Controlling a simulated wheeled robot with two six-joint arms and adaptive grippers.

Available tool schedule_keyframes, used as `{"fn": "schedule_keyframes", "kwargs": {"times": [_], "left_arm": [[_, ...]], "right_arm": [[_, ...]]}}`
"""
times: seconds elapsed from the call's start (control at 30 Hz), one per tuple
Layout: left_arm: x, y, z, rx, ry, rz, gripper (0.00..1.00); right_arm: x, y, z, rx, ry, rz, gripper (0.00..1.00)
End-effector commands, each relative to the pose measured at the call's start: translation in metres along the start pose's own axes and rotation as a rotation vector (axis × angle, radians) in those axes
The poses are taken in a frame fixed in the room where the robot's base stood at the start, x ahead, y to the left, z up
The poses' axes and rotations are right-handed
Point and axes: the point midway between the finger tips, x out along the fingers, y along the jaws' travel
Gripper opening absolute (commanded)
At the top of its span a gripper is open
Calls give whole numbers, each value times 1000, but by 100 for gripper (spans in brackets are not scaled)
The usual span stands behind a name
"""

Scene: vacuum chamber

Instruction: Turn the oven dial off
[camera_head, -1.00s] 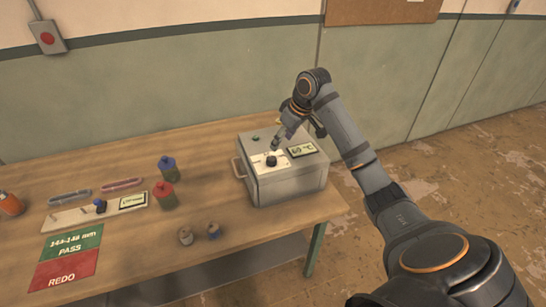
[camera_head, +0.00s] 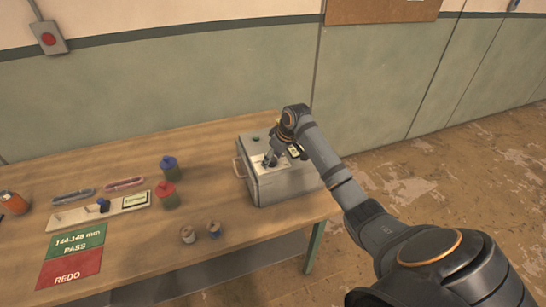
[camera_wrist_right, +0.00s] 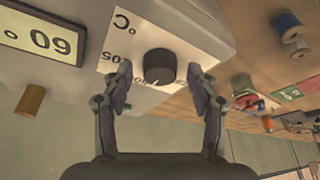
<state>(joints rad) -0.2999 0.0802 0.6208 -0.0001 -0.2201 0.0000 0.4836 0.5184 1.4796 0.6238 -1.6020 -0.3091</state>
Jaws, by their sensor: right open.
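The oven (camera_head: 285,184) is a grey box at the right end of the table. Its black dial (camera_wrist_right: 159,66) sits on a white scale plate (camera_wrist_right: 190,42) on its top. In the right wrist view the display (camera_wrist_right: 45,32) beside the plate reads 60, upside down. My right gripper (camera_wrist_right: 162,88) is open, its two fingers on either side of the dial and a little short of it, with no clear contact. My left gripper is not in view.
The wall is behind the table.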

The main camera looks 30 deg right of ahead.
Motion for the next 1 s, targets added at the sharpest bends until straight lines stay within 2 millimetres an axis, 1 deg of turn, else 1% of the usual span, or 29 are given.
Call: {"fn": "schedule_keyframes", "kwargs": {"times": [0.03,0.07,0.43,0.47,0.73,0.87,1.0], "left_arm": [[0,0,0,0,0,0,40],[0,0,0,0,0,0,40],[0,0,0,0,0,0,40],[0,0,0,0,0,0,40],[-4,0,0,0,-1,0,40],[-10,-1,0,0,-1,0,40],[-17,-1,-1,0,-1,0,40]], "right_arm": [[0,0,0,0,0,0,59],[0,0,0,0,0,0,56],[0,0,0,0,0,0,6],[0,0,0,0,0,0,4],[-2,0,-1,-32,1,-14,4],[-3,1,-1,-88,0,-37,4],[-4,2,-2,-181,1,-76,4]]}}
